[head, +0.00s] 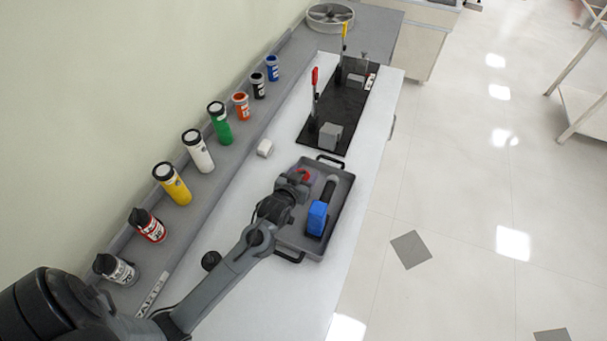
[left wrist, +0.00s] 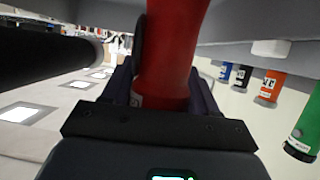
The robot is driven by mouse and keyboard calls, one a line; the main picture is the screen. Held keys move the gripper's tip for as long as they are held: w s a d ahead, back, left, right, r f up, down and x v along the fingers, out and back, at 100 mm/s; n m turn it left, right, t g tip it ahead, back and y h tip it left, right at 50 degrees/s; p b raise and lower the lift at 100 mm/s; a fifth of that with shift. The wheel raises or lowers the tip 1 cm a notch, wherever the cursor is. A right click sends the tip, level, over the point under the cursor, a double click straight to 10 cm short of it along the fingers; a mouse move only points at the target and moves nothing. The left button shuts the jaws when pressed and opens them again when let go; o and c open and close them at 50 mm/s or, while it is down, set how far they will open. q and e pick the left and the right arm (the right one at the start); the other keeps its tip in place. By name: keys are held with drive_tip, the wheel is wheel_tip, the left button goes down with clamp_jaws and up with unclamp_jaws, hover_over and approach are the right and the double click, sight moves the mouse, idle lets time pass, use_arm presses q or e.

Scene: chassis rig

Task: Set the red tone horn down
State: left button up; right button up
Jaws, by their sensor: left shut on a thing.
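The red tone horn (left wrist: 172,50) fills the middle of the left wrist view, between my jaws. In the head view only a bit of its red (head: 306,176) shows past my left gripper (head: 299,180), which hides the rest. My left gripper is shut on the horn and is over the left side of the grey tray (head: 344,198). I cannot tell whether the horn touches the tray floor. My right gripper is not in view.
A blue-headed tool (head: 317,218) with a black handle lies in the tray, right of my gripper. A black plate (head: 345,108) with clamps is beyond the tray. Several coloured bottles stand along the wall shelf. A small white block (head: 265,148) lies left of the tray.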

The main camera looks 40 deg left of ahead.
use_arm(q)
drive_tip(key=shift+f, duration=0.1)
drive_tip(key=o, duration=1.3)
drive_tip(key=shift+s+r, duration=0.1)
drive_tip(key=shift+r, duration=0.1)
drive_tip(key=p+v, duration=0.1)
drive_tip(key=v, duration=1)
drive_tip(key=shift+s, duration=0.35)
drive_tip(key=shift+d+r, duration=0.1)
